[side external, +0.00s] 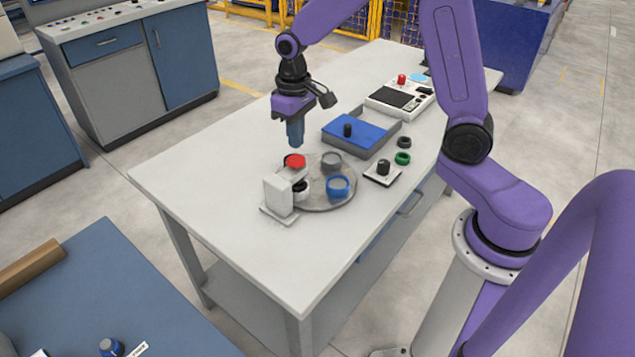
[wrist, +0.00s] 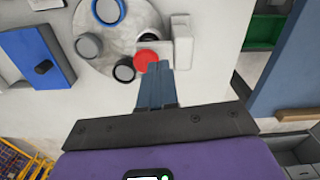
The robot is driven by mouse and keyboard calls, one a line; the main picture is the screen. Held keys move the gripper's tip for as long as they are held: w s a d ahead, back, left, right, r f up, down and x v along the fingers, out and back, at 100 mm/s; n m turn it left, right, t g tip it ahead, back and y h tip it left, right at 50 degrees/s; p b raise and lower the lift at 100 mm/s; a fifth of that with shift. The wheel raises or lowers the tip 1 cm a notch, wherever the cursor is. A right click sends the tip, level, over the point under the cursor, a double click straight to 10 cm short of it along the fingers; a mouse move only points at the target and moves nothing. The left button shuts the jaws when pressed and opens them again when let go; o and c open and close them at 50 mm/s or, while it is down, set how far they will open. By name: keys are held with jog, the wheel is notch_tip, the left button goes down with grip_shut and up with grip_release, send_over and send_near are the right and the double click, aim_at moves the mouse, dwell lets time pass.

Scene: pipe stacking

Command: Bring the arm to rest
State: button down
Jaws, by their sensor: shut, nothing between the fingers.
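My gripper (side external: 295,142) points down over the white table (side external: 220,190), above and just behind a round grey turntable (side external: 322,200). Its fingers are together and hold nothing; they also show shut in the wrist view (wrist: 156,70). A grey ring piece (side external: 331,160) and a blue ring piece (side external: 338,186) sit on the turntable. In the wrist view a dark-rimmed ring piece (wrist: 124,70) also shows there. Whether the fingertips touch the red piece is unclear, but they look apart from it.
A grey tray with a blue lid (side external: 355,134) and black knob lies behind the turntable. The table's left part is clear.

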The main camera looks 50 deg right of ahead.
jog(key=s+a+r+n, duration=0.1)
jog(key=s+n, duration=0.4)
jog(key=s, duration=0.9)
jog(key=s+a+r+n, duration=0.1)
jog(key=s+r+n, duration=0.2)
jog(key=s, duration=1)
jog(key=n, duration=0.3)
jog(key=shift+s+r, duration=0.2)
jog(key=shift+s, duration=0.2)
jog(key=c, duration=1.8)
grip_release()
jog(key=shift+a, duration=0.1)
